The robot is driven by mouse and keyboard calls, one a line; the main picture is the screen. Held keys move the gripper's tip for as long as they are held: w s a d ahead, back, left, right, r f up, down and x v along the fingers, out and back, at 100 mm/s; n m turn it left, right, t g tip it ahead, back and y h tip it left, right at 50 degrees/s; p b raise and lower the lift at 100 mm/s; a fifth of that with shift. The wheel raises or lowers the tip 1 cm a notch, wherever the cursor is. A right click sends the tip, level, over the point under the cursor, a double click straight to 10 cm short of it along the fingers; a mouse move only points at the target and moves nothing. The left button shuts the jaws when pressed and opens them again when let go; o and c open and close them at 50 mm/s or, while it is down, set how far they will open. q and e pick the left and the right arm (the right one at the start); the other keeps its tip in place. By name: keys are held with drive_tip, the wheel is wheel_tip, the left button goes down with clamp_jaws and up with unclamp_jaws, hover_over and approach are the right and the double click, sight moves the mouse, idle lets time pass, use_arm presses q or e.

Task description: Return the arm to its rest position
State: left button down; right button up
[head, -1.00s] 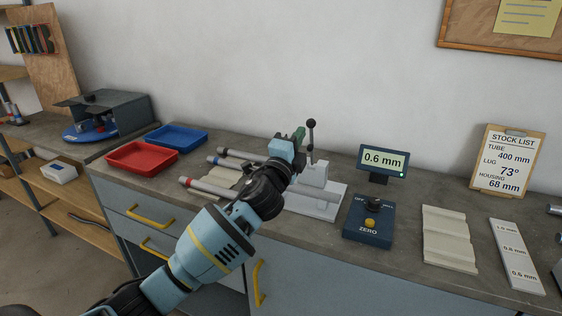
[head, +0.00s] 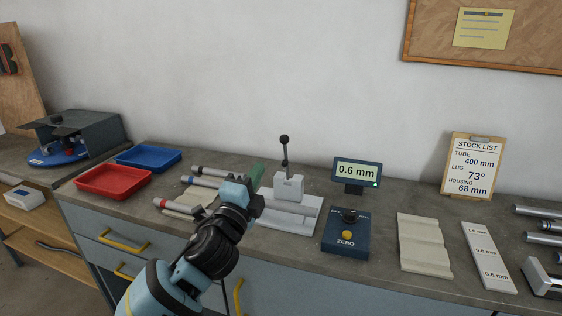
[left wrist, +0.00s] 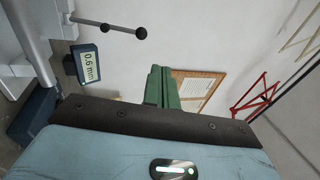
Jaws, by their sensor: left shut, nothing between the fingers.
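My left gripper (head: 257,174) is in the middle of the head view, above the front part of the bench. Its green fingers are shut with nothing between them. The fingers (left wrist: 160,88) also show in the left wrist view, pointing toward the wall. In the head view the gripper is in front of the white fixture (head: 290,187) with a black-knobbed lever, and it hides part of the fixture's left side. I cannot tell the exact gap between them. My right gripper is in neither view.
Tubes with coloured ends (head: 172,207) lie left of the fixture. Red (head: 113,194) and blue (head: 148,168) trays stand farther left. A 0.6 mm display (head: 357,172), a blue ZERO box (head: 345,245), a beige grooved block (head: 424,262) and a stepped gauge (head: 487,255) are right.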

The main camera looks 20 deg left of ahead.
use_arm(q)
drive_tip(key=s+f+n+g, duration=0.25)
drive_tip(key=s+f, duration=0.25)
drive_tip(key=f, duration=0.5)
drive_tip(key=s+d+f+n+g, duration=0.1)
drive_tip(key=s+f+n+g, duration=0.3)
drive_tip(key=f, duration=0.6)
drive_tip(key=s+f+n+g, duration=0.1)
drive_tip(key=s+f+n, duration=0.1)
drive_tip(key=s+f, duration=0.65)
drive_tip(key=s+f+n+g, duration=0.2)
drive_tip(key=s+f+n, duration=0.2)
drive_tip(key=s+f, duration=0.4)
drive_tip(key=s+f+n+g+p, duration=0.1)
drive_tip(key=s+f+n+g, duration=0.2)
drive_tip(key=s+f, duration=0.5)
drive_tip(key=s+n, duration=0.1)
drive_tip(key=s, duration=0.6)
drive_tip(key=shift+s+a, duration=0.2)
drive_tip(key=shift+s, duration=0.2)
